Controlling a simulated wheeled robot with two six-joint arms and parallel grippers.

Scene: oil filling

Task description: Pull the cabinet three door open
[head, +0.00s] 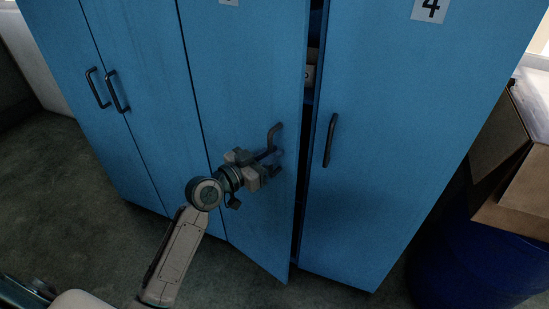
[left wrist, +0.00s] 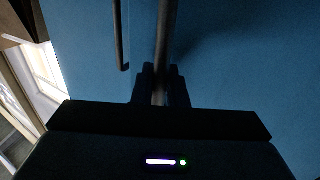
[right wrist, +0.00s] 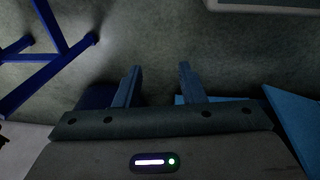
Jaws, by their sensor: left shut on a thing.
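The cabinet three door (head: 245,80) is a blue panel standing slightly ajar, with a dark gap along its right edge. Its label at the top is mostly cut off. My left gripper (head: 270,164) is shut on the door's dark handle (head: 274,133). In the left wrist view the handle (left wrist: 165,35) runs between the two fingers (left wrist: 161,88). My right gripper (right wrist: 160,82) shows only in the right wrist view, with its fingers apart and nothing between them.
The door labelled 4 (head: 400,130) is shut on the right, with its own handle (head: 330,140). Something small shows inside the gap (head: 310,75). A cardboard box (head: 515,195) and a blue barrel (head: 470,260) stand at the right. Floor is open at the left.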

